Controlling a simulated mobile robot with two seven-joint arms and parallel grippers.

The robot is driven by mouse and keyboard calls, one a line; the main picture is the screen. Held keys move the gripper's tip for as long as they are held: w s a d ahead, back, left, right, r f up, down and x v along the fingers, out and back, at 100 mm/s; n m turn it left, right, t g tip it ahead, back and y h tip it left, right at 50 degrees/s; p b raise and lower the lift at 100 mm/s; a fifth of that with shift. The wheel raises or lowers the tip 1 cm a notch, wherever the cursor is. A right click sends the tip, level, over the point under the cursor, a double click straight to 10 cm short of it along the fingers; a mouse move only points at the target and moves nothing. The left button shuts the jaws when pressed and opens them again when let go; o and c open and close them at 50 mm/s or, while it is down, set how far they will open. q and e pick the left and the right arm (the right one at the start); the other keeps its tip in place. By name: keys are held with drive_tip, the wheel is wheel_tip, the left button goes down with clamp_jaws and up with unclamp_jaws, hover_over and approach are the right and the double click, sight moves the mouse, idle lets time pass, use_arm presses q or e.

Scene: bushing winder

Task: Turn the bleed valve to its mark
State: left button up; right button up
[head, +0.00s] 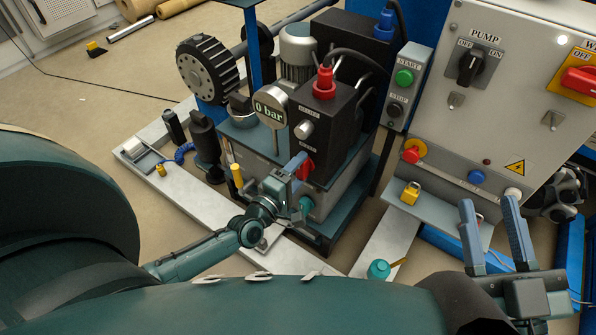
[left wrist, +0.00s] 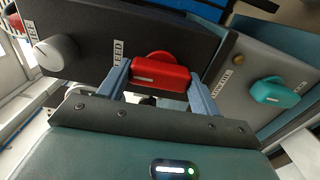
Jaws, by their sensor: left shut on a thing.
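The bleed valve's red handle (head: 306,170) is on the front of the dark block on the pump unit. In the left wrist view the red handle (left wrist: 160,74) lies between the two blue-grey fingers of my left gripper (left wrist: 160,88), beside the BLEED label (left wrist: 120,52). My left gripper (head: 300,168) is shut on the handle. A finger covers part of it in the head view, and I cannot make out the mark. My right gripper (head: 494,215) is open and empty, in front of the control cabinet.
The gauge (head: 271,108) reads 0 bar. A grey knob (head: 303,130) sits above the bleed handle. A teal handle (left wrist: 275,91) sits beside it in the left wrist view. A grey control cabinet (head: 450,125) with a shelf holding a yellow padlock (head: 410,193) stands to the right.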

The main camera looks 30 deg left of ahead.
use_arm(q)
drive_tip(key=shift+w+r, duration=0.1)
drive_tip(key=o, duration=1)
drive_tip(key=shift+s, duration=0.2)
